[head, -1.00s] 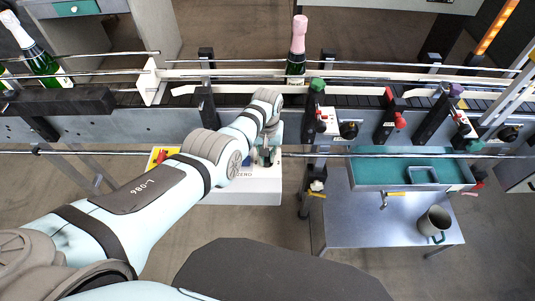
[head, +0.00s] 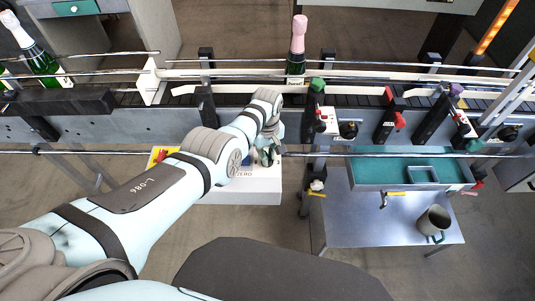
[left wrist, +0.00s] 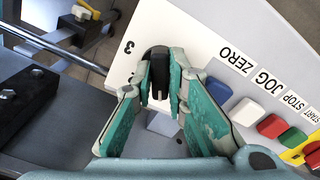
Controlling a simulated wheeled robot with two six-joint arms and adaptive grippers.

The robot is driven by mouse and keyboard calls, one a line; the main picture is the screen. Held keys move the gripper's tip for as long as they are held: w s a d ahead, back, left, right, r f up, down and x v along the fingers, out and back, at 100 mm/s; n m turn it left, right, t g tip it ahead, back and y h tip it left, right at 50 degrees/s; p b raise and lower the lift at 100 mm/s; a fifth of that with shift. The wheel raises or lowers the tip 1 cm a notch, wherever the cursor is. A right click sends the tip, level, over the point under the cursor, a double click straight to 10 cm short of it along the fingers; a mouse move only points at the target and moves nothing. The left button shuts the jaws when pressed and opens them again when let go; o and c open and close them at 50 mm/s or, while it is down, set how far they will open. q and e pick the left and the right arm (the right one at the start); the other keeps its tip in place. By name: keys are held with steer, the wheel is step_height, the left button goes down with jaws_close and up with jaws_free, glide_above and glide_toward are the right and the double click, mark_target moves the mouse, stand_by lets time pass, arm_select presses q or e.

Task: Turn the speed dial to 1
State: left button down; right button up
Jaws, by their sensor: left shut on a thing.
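The speed dial (left wrist: 158,78) is a black knob with a pale mark on the white control panel (left wrist: 200,22). My left gripper (left wrist: 164,68) is shut on the dial, with one finger on each side of it in the left wrist view. A printed "3" (left wrist: 128,47) shows beside the dial; the other dial numbers are hidden or out of view. In the head view my left gripper (head: 267,152) is over the white control box (head: 240,190), and the dial is hidden there. My right gripper is not in view.
Beside the dial are a white button (left wrist: 246,111), a red button (left wrist: 271,126) and a green button (left wrist: 292,138). A conveyor rail (head: 120,153) runs behind the control box. A pink-capped bottle (head: 298,45) stands on the conveyor. A metal table (head: 350,225) stands at the right.

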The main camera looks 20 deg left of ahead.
arm_select(q)
steer(key=shift+r, duration=0.1)
steer(key=c, duration=1.6)
jaws_free()
step_height(320, 180, up, 12)
